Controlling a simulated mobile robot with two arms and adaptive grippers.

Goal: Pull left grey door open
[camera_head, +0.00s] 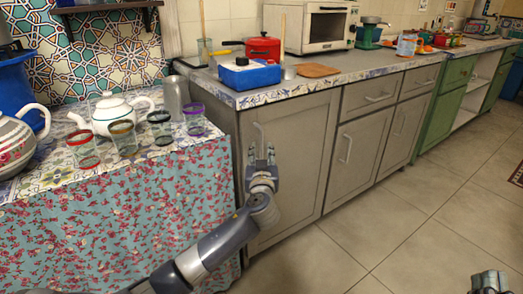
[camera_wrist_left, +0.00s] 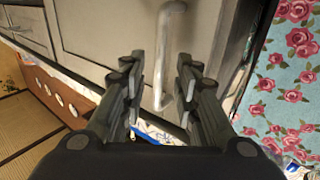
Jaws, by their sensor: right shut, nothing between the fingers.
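The left grey door (camera_head: 298,165) is the wide cabinet front under the near end of the counter and looks closed. Its light vertical bar handle (camera_head: 258,136) is near the door's left edge. My left gripper (camera_head: 262,156) is open in front of the handle's lower part. In the left wrist view the handle (camera_wrist_left: 161,60) shows in the gap between the two open fingers (camera_wrist_left: 159,80). I cannot tell whether it is touched or how deep it sits between them. My right gripper (camera_head: 489,281) is at the bottom right corner, partly cut off, shut and empty, away from the door.
A table with a floral cloth (camera_head: 120,220) stands close left of the door, bearing a white teapot (camera_head: 108,112) and several glasses. A second grey door (camera_head: 352,158) and drawers (camera_head: 372,94) are to the right. The tiled floor (camera_head: 400,225) in front is clear.

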